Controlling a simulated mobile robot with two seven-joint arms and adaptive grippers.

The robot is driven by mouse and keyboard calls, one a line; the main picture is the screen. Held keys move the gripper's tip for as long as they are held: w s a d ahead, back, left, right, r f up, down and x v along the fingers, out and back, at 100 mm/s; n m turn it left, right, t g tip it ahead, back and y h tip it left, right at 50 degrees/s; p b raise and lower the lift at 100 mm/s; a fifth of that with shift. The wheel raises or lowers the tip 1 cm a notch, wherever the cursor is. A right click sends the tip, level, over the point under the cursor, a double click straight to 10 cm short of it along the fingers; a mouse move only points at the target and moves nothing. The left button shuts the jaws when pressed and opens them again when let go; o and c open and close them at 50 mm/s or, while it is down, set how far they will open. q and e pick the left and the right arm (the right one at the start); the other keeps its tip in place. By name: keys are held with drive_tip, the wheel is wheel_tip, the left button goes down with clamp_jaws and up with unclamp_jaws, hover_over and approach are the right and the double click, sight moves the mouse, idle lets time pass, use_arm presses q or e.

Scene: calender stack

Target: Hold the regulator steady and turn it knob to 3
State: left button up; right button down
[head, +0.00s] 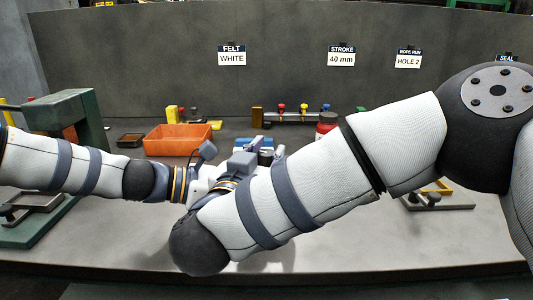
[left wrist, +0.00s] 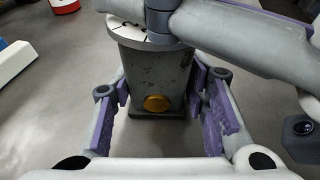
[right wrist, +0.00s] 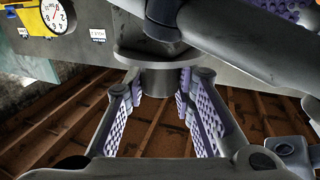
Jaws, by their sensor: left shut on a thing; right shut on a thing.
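The regulator (left wrist: 160,80) is a grey, worn block with a round yellow button low on its front in the left wrist view. My left gripper (left wrist: 158,96) has its purple-padded fingers shut on its two sides. A pale dial (left wrist: 126,30) with black marks sits at its top; no number is readable. My right gripper (right wrist: 160,88) is shut on a short grey cylinder under a wider disc in the right wrist view, apparently the knob (right wrist: 155,82). Right gripper links cover part of the dial. In the head view my right forearm hides most of the regulator.
An orange bin (head: 178,140) and a green press frame (head: 85,120) stand to the left. A red container (head: 327,122) and a rack of coloured knobs (head: 300,115) stand behind. Wall cards include "STROKE 40 mm" (head: 341,55). The front bench strip (head: 340,245) is clear.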

drive_tip(key=shift+m+h, duration=0.3)
drive_tip(key=shift+h, duration=0.1)
drive_tip(key=c, duration=1.3)
unclamp_jaws()
drive_tip(key=v, duration=1.2)
drive_tip(key=shift+r, duration=0.2)
